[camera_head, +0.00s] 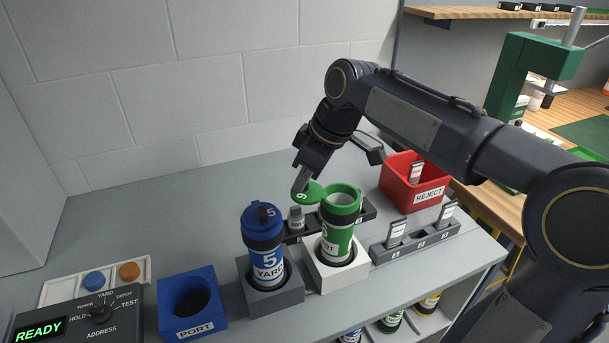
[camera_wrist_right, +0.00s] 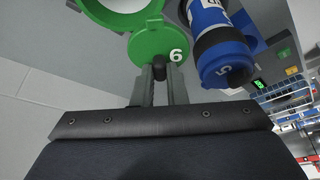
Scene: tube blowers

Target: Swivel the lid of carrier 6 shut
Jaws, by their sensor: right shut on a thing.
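Carrier 6 (camera_head: 337,238) is a green tube standing upright in a white holder (camera_head: 322,275). Its round green lid (camera_head: 312,194), marked 6, is swung out to the left of the mouth, so the top is open. In the right wrist view the lid (camera_wrist_right: 148,44) joins the green rim (camera_wrist_right: 100,12) at one side. My right gripper (camera_head: 302,183) is at the lid; its fingers (camera_wrist_right: 160,75) are shut on the lid's small dark knob (camera_wrist_right: 159,68). My left gripper is not in view.
Blue carrier 5 (camera_head: 264,247) stands closed in a grey holder just left of carrier 6. A blue PORT box (camera_head: 178,284) and a READY control box (camera_head: 70,312) are further left. A red REJECT bin (camera_head: 403,193) and a grey rack (camera_head: 382,253) stand to the right.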

